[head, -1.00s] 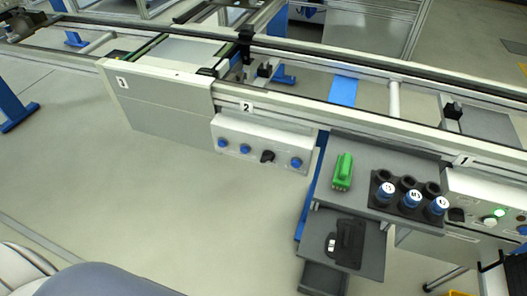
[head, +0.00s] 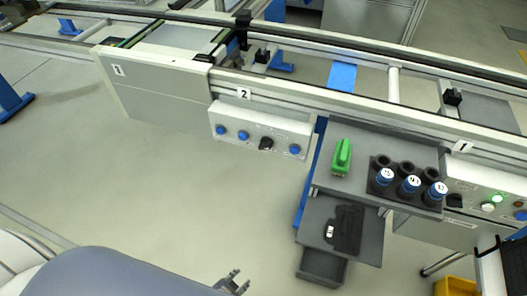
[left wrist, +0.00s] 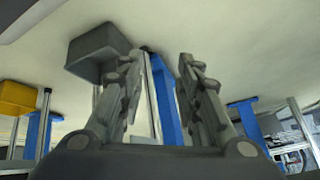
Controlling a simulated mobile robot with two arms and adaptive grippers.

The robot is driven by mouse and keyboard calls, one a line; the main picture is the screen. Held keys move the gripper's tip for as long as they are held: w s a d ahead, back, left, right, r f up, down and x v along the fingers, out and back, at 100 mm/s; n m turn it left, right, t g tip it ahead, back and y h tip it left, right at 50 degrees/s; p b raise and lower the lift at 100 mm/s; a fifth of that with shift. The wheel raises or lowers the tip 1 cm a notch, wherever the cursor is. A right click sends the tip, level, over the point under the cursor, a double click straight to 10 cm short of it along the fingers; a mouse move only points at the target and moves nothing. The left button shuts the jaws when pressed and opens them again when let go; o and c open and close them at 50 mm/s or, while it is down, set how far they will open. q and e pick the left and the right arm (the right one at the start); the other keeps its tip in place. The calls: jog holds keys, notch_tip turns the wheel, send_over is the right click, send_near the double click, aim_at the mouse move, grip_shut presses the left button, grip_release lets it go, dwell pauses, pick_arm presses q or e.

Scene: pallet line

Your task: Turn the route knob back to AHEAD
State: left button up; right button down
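The black route knob (head: 266,143) sits on the light control panel (head: 232,118) under the label 2, among several blue buttons. Its pointer is too small to read, and I cannot make out any AHEAD marking. My left gripper (head: 238,281) shows at the bottom edge of the head view, well below the panel and apart from it. In the left wrist view, my left gripper (left wrist: 160,70) has its two fingers spread with nothing between them. The knob cannot be made out in the left wrist view. My right gripper is not in view.
Right of the panel, a grey shelf (head: 372,194) holds a green object (head: 342,157) and blue-topped cylinders in a black rack. A lower shelf carries a black device (head: 345,230). Another panel (head: 480,185) with a lit green button is at far right. The floor before the panel is clear.

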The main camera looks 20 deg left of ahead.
pick_arm(q)
jog(key=w+d+r+m+t, duration=0.2)
jog(key=w+r+t, duration=0.3)
jog(key=w+r, duration=0.75)
jog(key=m+t, duration=0.4)
jog(key=t, duration=0.2)
send_near(265, 149)
jog(key=shift+y, duration=0.3)
jog(key=w, duration=0.8)
jog(key=shift+w+d, duration=0.25)
jog(key=shift+d, duration=0.05)
grip_shut()
